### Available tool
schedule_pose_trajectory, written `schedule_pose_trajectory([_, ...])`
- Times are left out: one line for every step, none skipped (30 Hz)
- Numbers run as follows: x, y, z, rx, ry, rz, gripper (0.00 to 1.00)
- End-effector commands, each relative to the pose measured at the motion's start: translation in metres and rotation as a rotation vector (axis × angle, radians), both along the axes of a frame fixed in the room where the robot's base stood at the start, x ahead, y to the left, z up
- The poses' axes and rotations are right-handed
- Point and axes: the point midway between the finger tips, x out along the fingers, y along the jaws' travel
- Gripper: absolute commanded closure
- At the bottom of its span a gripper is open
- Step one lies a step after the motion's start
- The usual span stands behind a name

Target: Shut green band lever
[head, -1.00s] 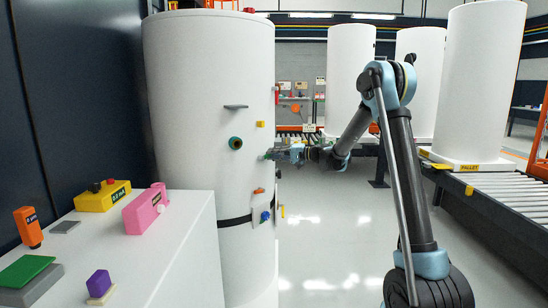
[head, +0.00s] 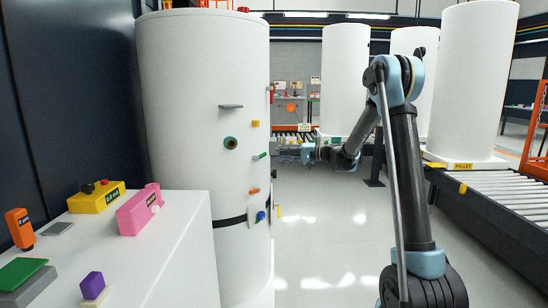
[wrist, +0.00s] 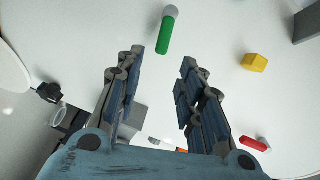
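The green lever (head: 260,155) sticks out from the right side of the white tank (head: 190,120). In the wrist view the green lever (wrist: 166,35) has a grey round end at its top and lies beyond my fingertips, roughly between them and apart from both. My gripper (head: 278,152) is just right of the lever in the head view, with a small gap. In the wrist view my gripper (wrist: 164,58) is open, with nothing between its fingers. Its fingertips are small in the head view.
On the tank are a yellow block (head: 255,124), a dark ringed port (head: 231,143), a grey ledge (head: 230,106), an orange lever (head: 253,191) and a blue knob (head: 260,216). A white bench (head: 165,250) stands left. The floor right of the tank is clear.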

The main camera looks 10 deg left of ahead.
Motion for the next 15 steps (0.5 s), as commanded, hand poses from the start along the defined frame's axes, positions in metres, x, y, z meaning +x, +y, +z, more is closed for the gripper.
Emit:
schedule_pose_trajectory([0.0,-0.011,0.001,-0.001,0.0,-0.002,0.65])
schedule_pose_trajectory([0.0,-0.016,0.001,0.0,0.0,-0.003,0.65])
schedule_pose_trajectory([-0.001,-0.022,0.002,-0.001,0.0,-0.002,0.65])
schedule_pose_trajectory([-0.001,-0.026,0.002,0.0,0.0,-0.002,0.65])
schedule_pose_trajectory([-0.002,-0.031,0.002,0.0,0.0,-0.002,0.65])
schedule_pose_trajectory([-0.002,-0.036,0.003,-0.001,0.0,-0.002,0.65])
schedule_pose_trajectory([-0.002,-0.038,0.003,-0.001,0.0,-0.002,0.65])
schedule_pose_trajectory([-0.002,-0.041,0.003,0.0,0.0,-0.002,0.65])
schedule_pose_trajectory([-0.003,-0.044,0.003,0.0,0.0,-0.001,0.65])
schedule_pose_trajectory([-0.003,-0.046,0.003,0.0,0.0,0.0,0.65])
schedule_pose_trajectory([-0.003,-0.047,0.003,0.0,0.0,0.0,0.65])
schedule_pose_trajectory([-0.003,-0.049,0.004,0.0,0.0,-0.001,0.65])
schedule_pose_trajectory([-0.003,-0.05,0.004,0.0,0.0,-0.001,0.65])
schedule_pose_trajectory([-0.003,-0.05,0.004,0.0,0.0,0.0,0.65])
schedule_pose_trajectory([-0.003,-0.051,0.004,0.0,0.0,0.0,0.65])
